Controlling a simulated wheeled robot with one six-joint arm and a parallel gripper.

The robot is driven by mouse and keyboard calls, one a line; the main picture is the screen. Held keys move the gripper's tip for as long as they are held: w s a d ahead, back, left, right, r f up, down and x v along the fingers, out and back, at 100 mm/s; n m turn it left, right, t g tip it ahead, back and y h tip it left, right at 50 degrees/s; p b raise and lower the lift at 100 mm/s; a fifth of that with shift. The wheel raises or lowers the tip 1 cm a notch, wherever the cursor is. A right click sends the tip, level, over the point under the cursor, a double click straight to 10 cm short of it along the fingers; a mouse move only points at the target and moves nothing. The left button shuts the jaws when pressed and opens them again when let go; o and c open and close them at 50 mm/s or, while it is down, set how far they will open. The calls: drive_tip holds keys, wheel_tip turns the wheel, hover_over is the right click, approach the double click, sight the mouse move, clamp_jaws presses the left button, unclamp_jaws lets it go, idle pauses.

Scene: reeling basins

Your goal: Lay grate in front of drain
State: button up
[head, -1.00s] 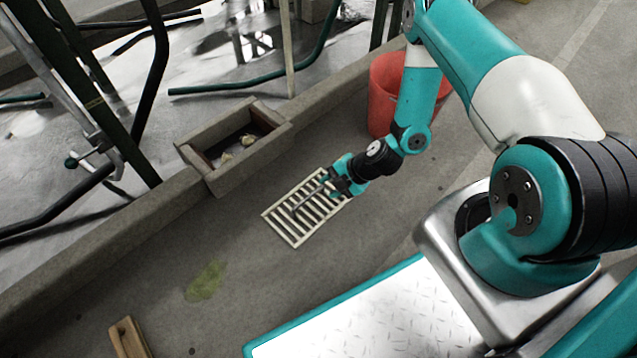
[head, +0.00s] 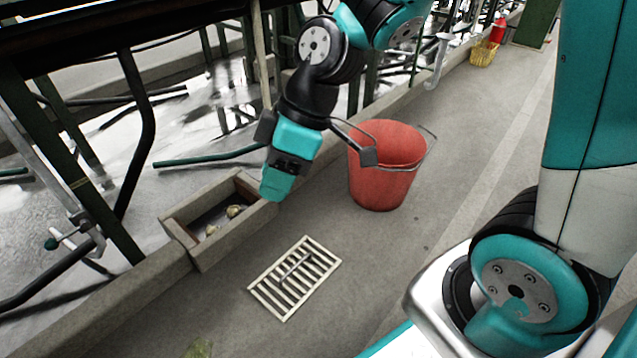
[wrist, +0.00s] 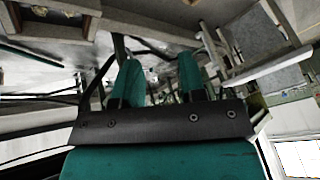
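The grate (head: 268,287), a pale slatted rectangle with a raised grey handle, lies flat on the concrete floor. It is on the near side of a stone box (head: 230,237) set against the kerb, with a strip of floor between them. I take this box for the drain; it has yellowish lumps inside and also shows in the wrist view (wrist: 96,22).
A red bucket (head: 383,185) stands on the floor right of the grate. A low kerb (head: 120,310) runs along the wet basin area, where there are dark posts and pipes (head: 137,140). A yellow basket (head: 484,54) stands far back.

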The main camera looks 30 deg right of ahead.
drive_tip(key=s+r+m+h, duration=0.1)
drive_tip(key=s+r+m, duration=0.4)
drive_tip(key=s, duration=0.5)
drive_tip(key=shift+s+d+r, duration=0.25)
drive_tip(key=shift+s+r, duration=0.15)
drive_tip(key=shift+r, duration=0.35)
